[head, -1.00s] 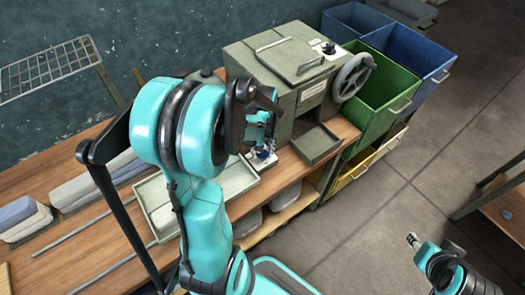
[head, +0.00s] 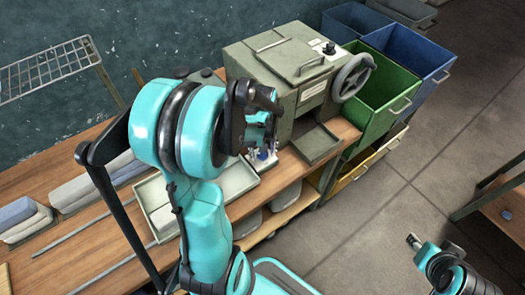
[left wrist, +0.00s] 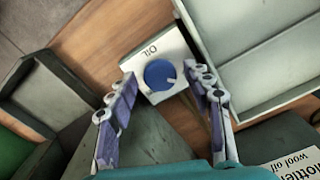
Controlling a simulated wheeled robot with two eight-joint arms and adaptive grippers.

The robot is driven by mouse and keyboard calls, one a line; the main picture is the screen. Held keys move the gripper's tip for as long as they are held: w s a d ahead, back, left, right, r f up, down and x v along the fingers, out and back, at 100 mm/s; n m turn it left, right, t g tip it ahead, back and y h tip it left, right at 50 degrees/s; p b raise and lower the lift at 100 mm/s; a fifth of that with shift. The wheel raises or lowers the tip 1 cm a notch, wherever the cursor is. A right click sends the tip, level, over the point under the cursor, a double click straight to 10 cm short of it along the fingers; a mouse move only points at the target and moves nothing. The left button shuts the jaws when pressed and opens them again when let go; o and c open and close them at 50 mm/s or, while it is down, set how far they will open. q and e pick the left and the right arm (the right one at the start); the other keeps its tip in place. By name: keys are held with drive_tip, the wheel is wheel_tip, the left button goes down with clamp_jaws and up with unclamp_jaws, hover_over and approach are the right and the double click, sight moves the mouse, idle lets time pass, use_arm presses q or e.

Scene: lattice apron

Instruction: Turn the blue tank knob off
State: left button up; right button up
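The pointer mark is at the knob's lower right edge in that view. My left gripper (left wrist: 163,92) is open, with one finger on each side of the box and knob, and nothing held between them. Whether the fingers touch the box cannot be told. In the head view my left gripper (head: 262,150) hangs over the bench and mostly hides the knob. My right gripper (head: 413,241) is small at the lower right, away from the bench.
A grey-green machine (head: 280,62) with a handwheel (head: 353,77) stands just right of my left gripper. A pale tray (head: 240,178) lies close by on the wooden bench (head: 90,240). Green (head: 380,98) and blue bins stand farther right. The floor there is open.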

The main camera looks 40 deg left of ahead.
sight(263, 154)
use_arm(q)
wheel_tip(263, 154, up, 12)
idle(0.7)
idle(0.4)
drive_tip(key=s+d+m+t, duration=0.2)
drive_tip(key=d+m, duration=0.3)
drive_tip(key=d, duration=0.3)
drive_tip(key=s+d+m+t+b, duration=0.1)
drive_tip(key=s+d+m+t, duration=0.2)
drive_tip(key=d+m+t, duration=0.2)
drive_tip(key=d, duration=0.3)
drive_tip(key=shift+f, duration=0.2)
